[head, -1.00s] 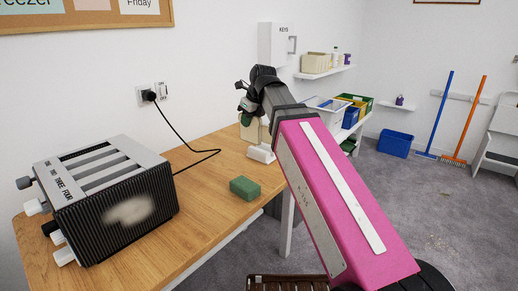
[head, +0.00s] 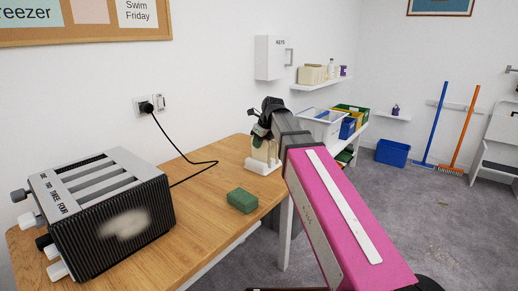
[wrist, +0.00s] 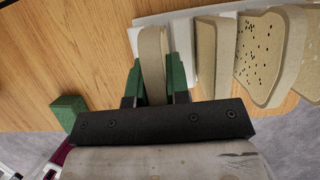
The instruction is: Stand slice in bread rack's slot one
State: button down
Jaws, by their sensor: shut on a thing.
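My gripper (wrist: 153,85) has green fingers shut on a pale tan bread slice (wrist: 152,48), held on edge between them in the wrist view. The white bread rack (wrist: 184,45) lies just right of and beyond the held slice. Whether the slice's lower edge is seated in a slot is hidden. More slices stand to the right: a plain one (wrist: 213,60) and a seeded one (wrist: 262,55), with another at the picture's edge. In the head view the rack (head: 264,168) stands at the table's far end, with my gripper (head: 262,132) right above it.
A green sponge (head: 242,201) lies on the wooden table (head: 205,185) near its front edge. A black toaster (head: 110,215) with numbered slots stands at left, its cord (head: 190,165) running to the wall socket.

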jog(key=shift+f, duration=1.15)
jog(key=c, duration=1.1)
grip_release()
jog(key=shift+f, duration=0.1)
jog(key=v, duration=1.1)
jog(key=shift+s+d+r, duration=0.15)
jog(key=shift+d+r, duration=0.05)
jog(key=shift+r, duration=0.35)
